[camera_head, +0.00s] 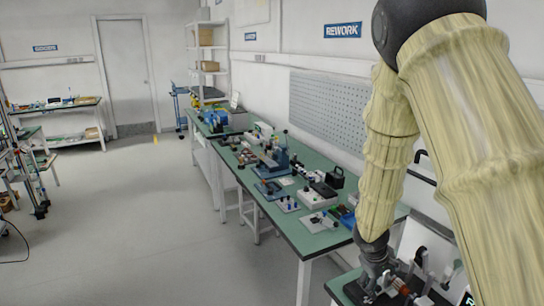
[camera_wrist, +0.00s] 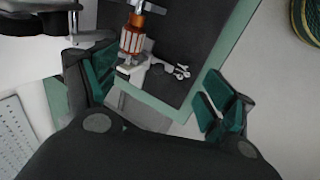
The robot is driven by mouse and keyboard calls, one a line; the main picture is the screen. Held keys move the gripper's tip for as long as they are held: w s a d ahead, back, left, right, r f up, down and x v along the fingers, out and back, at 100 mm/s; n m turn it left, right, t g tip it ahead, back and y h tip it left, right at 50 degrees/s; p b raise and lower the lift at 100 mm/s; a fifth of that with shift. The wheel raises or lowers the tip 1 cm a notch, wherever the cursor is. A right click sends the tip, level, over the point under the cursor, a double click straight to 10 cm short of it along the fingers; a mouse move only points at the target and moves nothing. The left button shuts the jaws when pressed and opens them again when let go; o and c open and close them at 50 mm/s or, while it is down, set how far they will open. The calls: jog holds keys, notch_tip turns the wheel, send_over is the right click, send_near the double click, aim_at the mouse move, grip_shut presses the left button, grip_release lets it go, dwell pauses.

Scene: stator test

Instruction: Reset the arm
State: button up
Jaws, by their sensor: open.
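My gripper (camera_wrist: 155,95) shows in the wrist view with its two green-padded fingers spread wide apart. It is open and nothing is between the fingers. Beyond it is a stator-like part (camera_wrist: 132,40) with an orange top and red and white stripes, in a grey holder on a dark mat. In the head view my arm, in a pale ribbed cover, comes down on the right side. My gripper (camera_head: 376,285) is low at the right there, over the near bench end, and its fingertips are hard to make out.
A long green-topped bench (camera_head: 285,222) with several fixtures and tools runs along the wall with a grey pegboard (camera_head: 325,110). A white shelf (camera_head: 207,60) stands at the back. The grey floor (camera_head: 130,230) at left is clear. Small light parts (camera_wrist: 181,71) lie on the dark mat (camera_wrist: 190,30).

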jog(key=s+a+f+g+y, duration=0.1)
jog(key=s+a+f+y, duration=0.2)
jog(key=s+a+f, duration=0.5)
jog(key=s+a+f+g+y, duration=0.15)
jog(key=s+a+f, duration=0.4)
jog(key=f, duration=0.55)
jog(key=s+f+m, duration=0.2)
jog(key=s+f, duration=0.3)
jog(key=s, duration=0.6)
jog(key=s+f+m, duration=0.3)
jog(key=s+f, duration=0.2)
jog(key=s, duration=0.6)
jog(key=shift+d+b, duration=0.3)
jog(key=shift+d, duration=0.1)
jog(key=shift+s+t, duration=0.1)
jog(key=shift+t, duration=0.15)
